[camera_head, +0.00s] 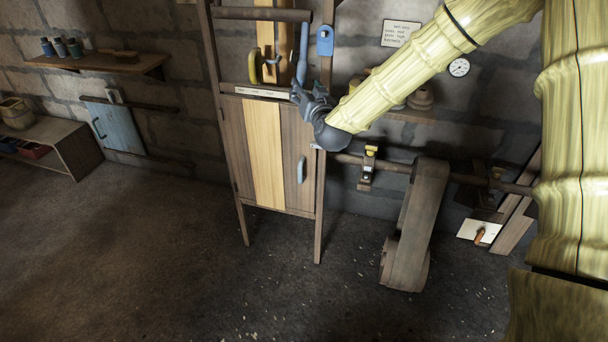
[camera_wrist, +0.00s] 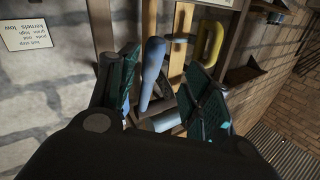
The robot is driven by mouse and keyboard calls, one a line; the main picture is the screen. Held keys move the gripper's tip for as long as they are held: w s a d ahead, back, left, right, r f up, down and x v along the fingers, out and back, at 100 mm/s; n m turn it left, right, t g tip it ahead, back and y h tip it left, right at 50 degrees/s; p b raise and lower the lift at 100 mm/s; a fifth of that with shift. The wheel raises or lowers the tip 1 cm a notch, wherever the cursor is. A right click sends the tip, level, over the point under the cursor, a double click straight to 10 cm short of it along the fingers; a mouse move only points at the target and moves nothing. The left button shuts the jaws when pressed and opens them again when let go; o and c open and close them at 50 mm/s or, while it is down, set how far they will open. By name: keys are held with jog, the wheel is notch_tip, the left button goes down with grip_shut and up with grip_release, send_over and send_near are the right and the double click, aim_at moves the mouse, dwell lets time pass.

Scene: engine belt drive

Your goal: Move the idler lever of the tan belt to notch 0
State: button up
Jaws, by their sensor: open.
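A tan belt or plank (camera_head: 264,150) runs down the front of a tall wooden frame; its upper part shows in the wrist view (camera_wrist: 177,40). A long blue lever-like handle (camera_head: 302,52) stands upright in the frame's opening. A yellow curved handle (camera_head: 254,66) is to its left. I cannot tell which is the tan belt's idler lever. My gripper (camera_head: 298,90) is at the lower end of the blue handle. In the wrist view, my gripper (camera_wrist: 162,95) is open, with the blue handle (camera_wrist: 152,72) between its fingers; contact is unclear. The yellow handle (camera_wrist: 211,45) is beyond the right finger.
A pale label strip (camera_head: 258,92) crosses the frame; its marks are too small to read. A blue plate (camera_head: 324,40) is on the right post. A wooden shaft and a belt housing (camera_head: 416,220) stand to the right. The floor in front (camera_head: 170,260) is clear.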

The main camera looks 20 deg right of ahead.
jog(key=s+a+f+g+y, duration=0.1)
jog(key=s+a+f+g, duration=0.1)
jog(key=s+f, duration=0.4)
jog(key=s+a+f+n+g+y+p, duration=0.1)
jog(key=s+f, duration=0.4)
jog(key=f, duration=0.8)
jog(key=shift+s+a+f+n+g, duration=0.2)
jog(key=shift+s+a+n+g, duration=0.15)
jog(key=shift+a+g, duration=0.5)
jog(key=shift+d, duration=0.2)
